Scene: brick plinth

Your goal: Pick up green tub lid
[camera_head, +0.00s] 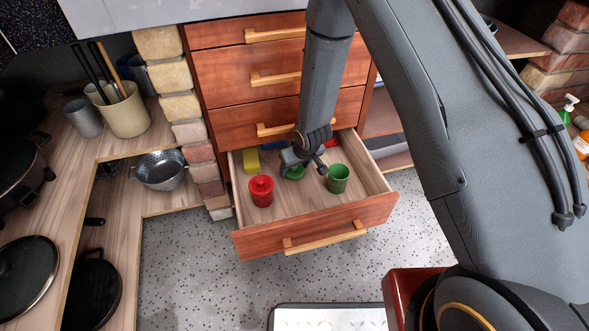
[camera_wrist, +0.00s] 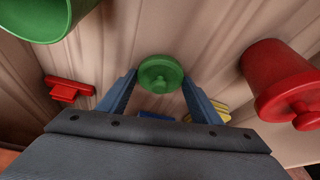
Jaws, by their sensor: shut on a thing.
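The green tub lid (camera_wrist: 160,74) is a round disc with a small knob, held between the two fingertips of my gripper (camera_wrist: 159,80) in the wrist view. In the head view my gripper (camera_head: 292,163) reaches down into the open drawer (camera_head: 315,228), and part of the green lid (camera_head: 297,173) shows beside it. My gripper is shut on the lid. I cannot tell whether the lid touches the drawer floor. The open green tub (camera_head: 338,180) stands upright to the right of my gripper; it also shows in the wrist view (camera_wrist: 42,22).
A red lidded tub (camera_head: 261,191) stands at the drawer's front left. A yellow thing (camera_head: 251,160) lies behind it. The wrist view shows a red lid (camera_wrist: 68,90) and a blue thing (camera_wrist: 155,115). Drawer walls surround my gripper; the drawer's front right floor is clear.

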